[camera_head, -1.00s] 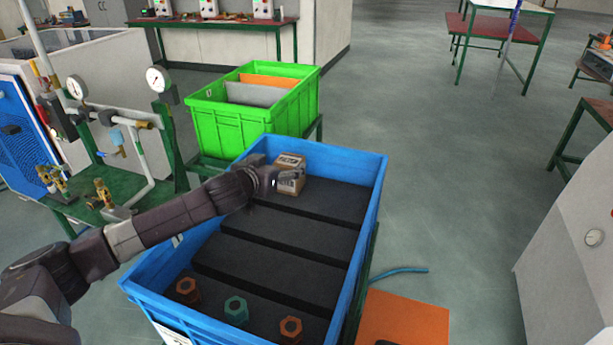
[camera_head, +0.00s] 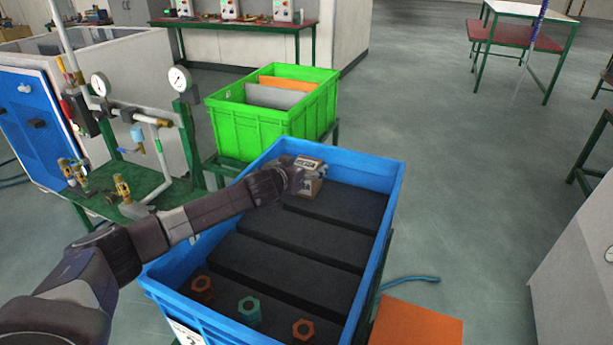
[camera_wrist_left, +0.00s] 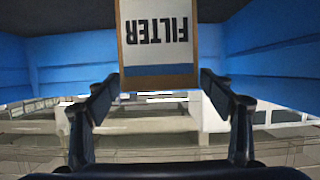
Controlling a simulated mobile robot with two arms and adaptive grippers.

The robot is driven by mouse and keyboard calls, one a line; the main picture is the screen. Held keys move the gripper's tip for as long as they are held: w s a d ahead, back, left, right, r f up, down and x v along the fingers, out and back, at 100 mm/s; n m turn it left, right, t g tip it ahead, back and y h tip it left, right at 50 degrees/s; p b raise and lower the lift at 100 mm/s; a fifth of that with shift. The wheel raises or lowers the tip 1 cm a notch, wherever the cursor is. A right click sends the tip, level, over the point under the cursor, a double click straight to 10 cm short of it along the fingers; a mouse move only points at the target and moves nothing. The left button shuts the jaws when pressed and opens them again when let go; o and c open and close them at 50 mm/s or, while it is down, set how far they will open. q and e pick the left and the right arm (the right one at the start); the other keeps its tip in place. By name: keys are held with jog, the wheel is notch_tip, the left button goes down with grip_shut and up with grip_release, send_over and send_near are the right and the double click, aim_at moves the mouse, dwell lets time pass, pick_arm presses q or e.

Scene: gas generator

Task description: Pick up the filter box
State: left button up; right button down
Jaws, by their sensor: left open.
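The filter box (camera_head: 311,185) is a small brown carton with a white label, standing at the far end inside the blue crate (camera_head: 393,207). In the left wrist view the filter box (camera_wrist_left: 157,40) shows its "FILTER" label upside down, at the top middle. My left gripper (camera_wrist_left: 158,88) is open, with one finger near each side of the box's near edge; I cannot tell if they touch it. In the head view my left gripper (camera_head: 308,170) reaches the box and covers part of it. My right gripper is not in view.
The blue crate has dark dividers and several compartments. Orange nuts (camera_head: 202,287) and a teal nut (camera_head: 249,308) lie at its near end. A green crate (camera_head: 262,125) with panels stands behind. A gauge and pipe rig (camera_head: 130,150) is at the left. Open floor lies to the right.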

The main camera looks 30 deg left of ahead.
pick_arm(q)
jog(key=shift+w+f, duration=0.15)
jog(key=shift+w, duration=0.25)
jog(key=shift+c, duration=0.2)
jog(key=c, duration=1.3)
